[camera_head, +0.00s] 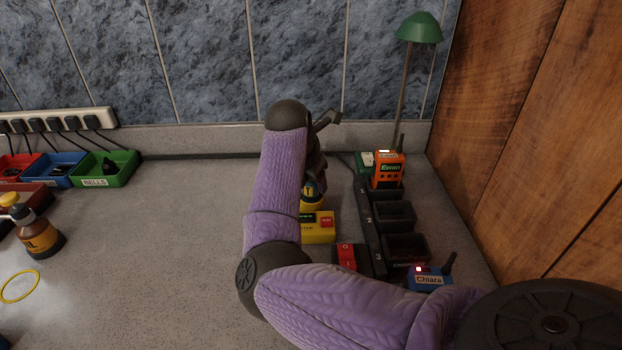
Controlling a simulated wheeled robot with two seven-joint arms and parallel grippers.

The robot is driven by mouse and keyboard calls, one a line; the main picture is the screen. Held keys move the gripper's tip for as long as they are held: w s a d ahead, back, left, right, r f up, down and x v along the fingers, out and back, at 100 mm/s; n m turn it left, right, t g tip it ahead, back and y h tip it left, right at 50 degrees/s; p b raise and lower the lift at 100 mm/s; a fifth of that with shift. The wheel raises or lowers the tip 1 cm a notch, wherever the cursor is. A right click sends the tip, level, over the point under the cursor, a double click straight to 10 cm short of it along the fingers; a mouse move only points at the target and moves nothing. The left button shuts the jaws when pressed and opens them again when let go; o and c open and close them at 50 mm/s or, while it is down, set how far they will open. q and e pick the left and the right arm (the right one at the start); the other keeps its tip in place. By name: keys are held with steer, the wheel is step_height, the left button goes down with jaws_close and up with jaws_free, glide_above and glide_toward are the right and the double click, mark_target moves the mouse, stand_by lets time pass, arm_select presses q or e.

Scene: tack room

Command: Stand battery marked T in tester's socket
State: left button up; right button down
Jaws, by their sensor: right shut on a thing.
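The yellow tester (319,238), with a red button, sits on the counter just right of my right forearm, which hides its left side. A yellow and dark battery (312,203) with a dark mark, seemingly a T, shows upright right behind the tester's front part. My right gripper (317,178) points down at the battery and is shut on it, its fingers mostly hidden by my arm. The tester's socket is hidden, and I cannot tell whether the battery's foot is in it. My left gripper is out of view.
A black charger rack (371,229) with numbered bays stands on the right, near an orange radio (388,171) and a blue radio (430,279). A green lamp (418,30) stands behind. Bins (106,169) and a bottle (36,233) stand left; the middle-left counter is clear.

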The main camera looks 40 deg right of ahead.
steer(key=shift+f, duration=0.4)
steer(key=shift+c, duration=2.3)
jaws_free()
steer(key=p+v, duration=0.8)
steer(key=v, duration=0.3)
steer(key=shift+s+a, duration=0.1)
